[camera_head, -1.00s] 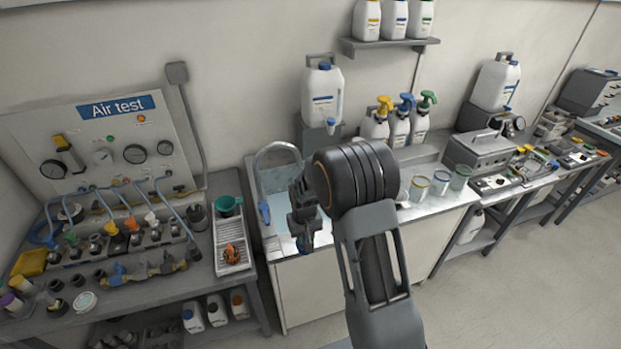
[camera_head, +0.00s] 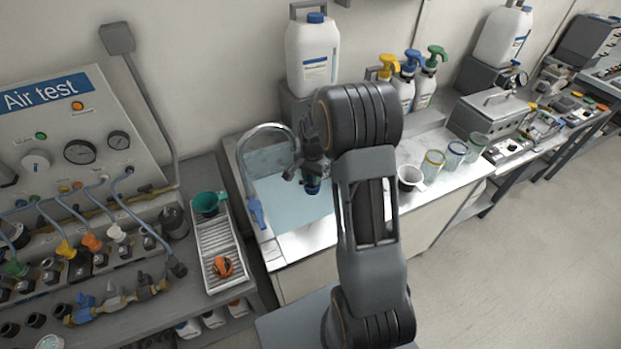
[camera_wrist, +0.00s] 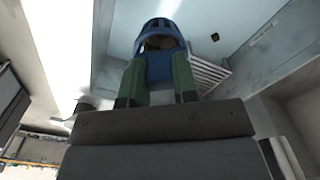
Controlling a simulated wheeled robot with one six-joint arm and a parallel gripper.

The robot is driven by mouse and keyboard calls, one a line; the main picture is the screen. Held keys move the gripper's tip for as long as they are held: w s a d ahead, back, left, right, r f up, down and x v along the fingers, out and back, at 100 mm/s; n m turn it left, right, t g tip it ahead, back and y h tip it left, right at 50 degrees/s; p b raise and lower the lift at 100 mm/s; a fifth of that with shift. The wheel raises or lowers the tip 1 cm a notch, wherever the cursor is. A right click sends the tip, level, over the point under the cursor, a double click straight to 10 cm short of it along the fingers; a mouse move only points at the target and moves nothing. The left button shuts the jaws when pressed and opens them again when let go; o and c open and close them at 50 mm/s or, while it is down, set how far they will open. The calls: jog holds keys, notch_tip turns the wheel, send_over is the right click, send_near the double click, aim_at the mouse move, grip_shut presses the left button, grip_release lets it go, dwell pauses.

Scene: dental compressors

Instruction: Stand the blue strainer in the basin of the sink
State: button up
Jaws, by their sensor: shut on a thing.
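The blue strainer (camera_head: 312,186) is held in my gripper (camera_head: 311,177) above the sink basin (camera_head: 297,212), apart from its floor as far as I can tell. In the wrist view the blue strainer (camera_wrist: 158,68) sits between the two green fingers of my gripper (camera_wrist: 157,80), with its open ring facing the camera. The pale blue basin (camera_wrist: 205,18) lies behind it there, with a small dark round spot on its floor. My arm hides the basin's right part in the head view.
A curved grey tap (camera_head: 262,128) stands at the basin's back left, with a blue-handled item (camera_head: 256,212) at the left rim. A ribbed tray (camera_head: 220,240) at left holds a teal cup-like strainer (camera_head: 208,204) and an orange piece (camera_head: 223,266). A white cup (camera_head: 411,179) and glasses (camera_head: 433,164) stand right.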

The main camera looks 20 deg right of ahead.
jog(key=shift+d+f+m, duration=0.25)
jog(key=shift+f+m, duration=0.05)
jog(key=shift+f, duration=0.1)
jog(key=shift+f+b, duration=0.35)
jog(key=shift+b, duration=0.05)
notch_tip(320, 180, down, 19)
jog(key=b, duration=1.2)
jog(key=shift+f+b, duration=0.2)
jog(key=shift+b, duration=0.2)
jog(key=shift+a+f, duration=0.1)
jog(key=shift+f, duration=0.05)
jog(key=shift+f+b, duration=1.05)
jog(key=shift+f, duration=0.2)
jog(key=o, duration=1)
